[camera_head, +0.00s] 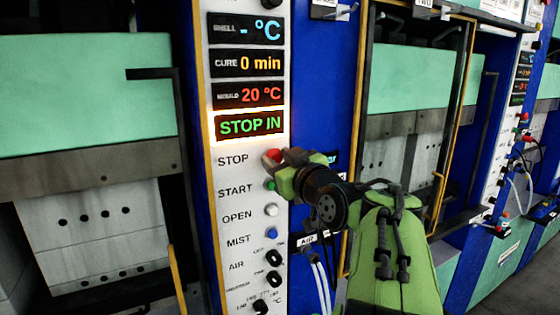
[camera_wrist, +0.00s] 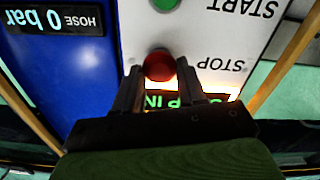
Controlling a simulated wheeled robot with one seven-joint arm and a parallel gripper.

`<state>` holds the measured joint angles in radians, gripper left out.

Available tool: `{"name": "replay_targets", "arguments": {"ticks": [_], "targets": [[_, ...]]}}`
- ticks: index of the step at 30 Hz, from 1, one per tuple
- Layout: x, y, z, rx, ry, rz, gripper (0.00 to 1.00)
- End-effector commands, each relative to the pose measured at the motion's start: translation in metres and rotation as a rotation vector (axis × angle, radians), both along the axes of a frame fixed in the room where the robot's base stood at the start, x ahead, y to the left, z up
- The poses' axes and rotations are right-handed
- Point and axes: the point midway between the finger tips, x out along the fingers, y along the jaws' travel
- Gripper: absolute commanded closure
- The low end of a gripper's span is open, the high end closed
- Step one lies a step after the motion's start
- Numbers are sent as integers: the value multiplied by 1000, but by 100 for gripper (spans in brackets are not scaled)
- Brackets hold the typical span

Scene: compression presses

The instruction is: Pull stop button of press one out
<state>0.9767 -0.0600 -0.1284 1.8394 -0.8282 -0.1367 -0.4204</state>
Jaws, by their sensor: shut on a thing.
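The red stop button (camera_head: 272,156) sits on the white control panel of the press, beside the label STOP. The lit display (camera_head: 249,124) above it reads STOP IN. My gripper (camera_head: 290,160) is at the button from the right in the head view. In the wrist view the red button (camera_wrist: 159,66) lies between the two dark fingers of my gripper (camera_wrist: 159,80), which are shut on it. The wrist view shows the panel upside down. Part of the button is hidden by the fingers in the head view.
Below are the green start button (camera_head: 270,185), the white open button (camera_head: 271,210), the blue mist button (camera_head: 271,234) and black knobs (camera_head: 274,257). A yellow bar (camera_head: 358,130) and a second press stand to the right. Hoses (camera_head: 320,285) hang below my arm.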

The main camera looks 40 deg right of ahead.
Motion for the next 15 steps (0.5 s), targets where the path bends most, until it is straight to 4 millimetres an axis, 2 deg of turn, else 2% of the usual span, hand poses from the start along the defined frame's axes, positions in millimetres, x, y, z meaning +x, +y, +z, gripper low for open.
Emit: {"name": "replay_targets", "arguments": {"ticks": [5, 10, 15], "targets": [[-3, 1, -1, -2, -1, 1, 100], [-15, 5, -3, -4, -2, 1, 100], [-17, 5, 0, 0, 0, 0, 100]]}}
